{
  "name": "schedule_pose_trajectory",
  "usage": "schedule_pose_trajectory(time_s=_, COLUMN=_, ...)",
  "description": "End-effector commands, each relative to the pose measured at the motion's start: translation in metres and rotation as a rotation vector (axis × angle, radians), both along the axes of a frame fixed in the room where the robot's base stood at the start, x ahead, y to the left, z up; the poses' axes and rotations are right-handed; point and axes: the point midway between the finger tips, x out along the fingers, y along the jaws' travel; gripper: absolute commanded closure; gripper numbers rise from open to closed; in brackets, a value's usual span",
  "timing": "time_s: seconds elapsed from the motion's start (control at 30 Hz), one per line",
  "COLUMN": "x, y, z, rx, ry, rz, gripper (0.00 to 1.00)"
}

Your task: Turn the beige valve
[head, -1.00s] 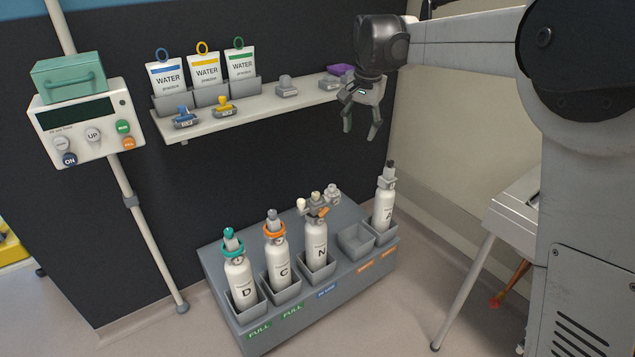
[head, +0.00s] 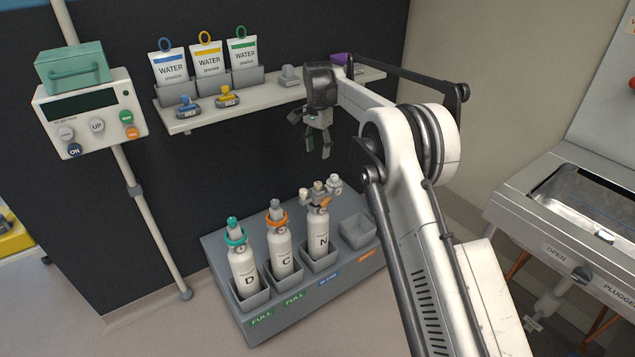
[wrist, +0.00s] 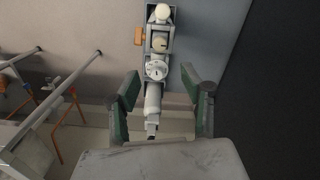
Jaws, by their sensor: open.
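The beige valve (head: 319,186) sits on top of the white cylinder marked N (head: 320,233), which stands upright in the grey rack. A pale round knob (head: 304,194) is on its left and a round gauge (head: 334,181) on its right. My gripper (head: 318,151) is open and empty, pointing down above the cylinder, apart from it.
Cylinders D (head: 243,270) and C (head: 280,250) stand left of N in the rack (head: 340,282). An empty socket (head: 358,232) is on its right. The shelf (head: 190,123) with water pouches is behind my gripper. A metal basin (head: 590,195) is at the right.

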Motion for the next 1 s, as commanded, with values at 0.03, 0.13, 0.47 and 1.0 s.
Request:
schedule_pose_trajectory(time_s=0.03, x=0.0, y=0.0, z=-0.004, rx=-0.001, ry=0.001, rz=-0.001, gripper=0.58)
schedule_pose_trajectory(time_s=0.13, x=0.0, y=0.0, z=-0.014, rx=-0.001, ry=0.001, rz=-0.001, gripper=0.58)
schedule_pose_trajectory(time_s=0.47, x=0.0, y=0.0, z=-0.072, rx=0.0, ry=0.0, rz=-0.001, gripper=0.58)
schedule_pose_trajectory(time_s=1.0, x=0.0, y=0.0, z=-0.136, rx=0.0, ry=0.0, rz=-0.001, gripper=0.58)
